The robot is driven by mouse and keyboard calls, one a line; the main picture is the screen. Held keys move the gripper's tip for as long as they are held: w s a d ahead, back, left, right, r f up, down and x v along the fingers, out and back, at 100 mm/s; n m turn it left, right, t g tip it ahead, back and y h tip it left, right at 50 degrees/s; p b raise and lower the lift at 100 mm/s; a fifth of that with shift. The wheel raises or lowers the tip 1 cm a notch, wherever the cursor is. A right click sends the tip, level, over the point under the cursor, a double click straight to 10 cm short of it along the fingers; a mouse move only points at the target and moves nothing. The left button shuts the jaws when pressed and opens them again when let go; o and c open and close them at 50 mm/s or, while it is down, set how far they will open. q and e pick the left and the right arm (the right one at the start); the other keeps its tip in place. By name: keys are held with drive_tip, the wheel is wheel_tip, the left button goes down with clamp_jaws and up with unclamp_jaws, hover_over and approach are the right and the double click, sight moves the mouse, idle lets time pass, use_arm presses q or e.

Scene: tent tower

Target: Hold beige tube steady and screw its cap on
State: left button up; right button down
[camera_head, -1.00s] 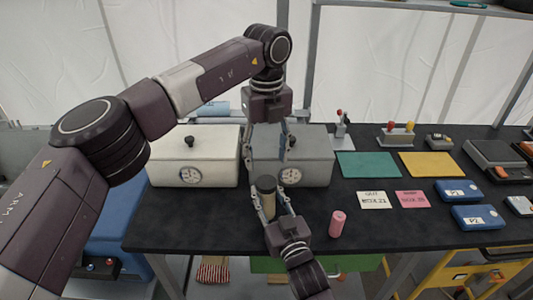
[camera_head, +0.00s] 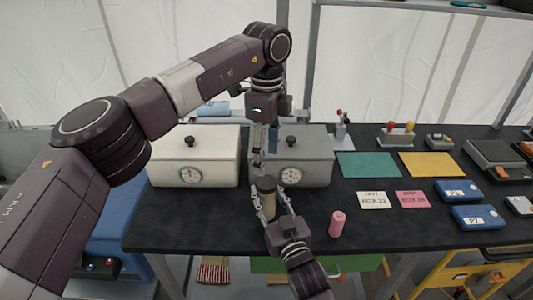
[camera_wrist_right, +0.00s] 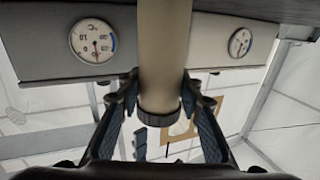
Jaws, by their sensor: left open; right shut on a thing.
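The beige tube (camera_head: 268,203) stands upright near the table's front edge. Its dark cap (camera_head: 265,183) sits on the top end. My right gripper (camera_head: 270,213) is shut on the tube from the front. In the right wrist view the tube (camera_wrist_right: 163,50) runs between my right fingers (camera_wrist_right: 162,88), with the dark cap (camera_wrist_right: 160,101) at its lower end in the picture. My left gripper (camera_head: 258,152) is open and points down just above the cap, its fingers seen nearly edge-on. Whether it touches the cap, and how tightly the cap sits, I cannot tell.
A white box (camera_head: 165,160) and a grey box (camera_head: 318,160), both with dials, stand behind the tube. A pink cylinder (camera_head: 338,223) stands to the right. Note cards (camera_head: 374,200) and blue boxes (camera_head: 458,191) lie farther right. The black table (camera_head: 180,225) is bare at front left.

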sight(266, 182)
use_arm(q)
drive_tip(key=shift+f, duration=3.95)
drive_tip(key=shift+c, duration=0.7)
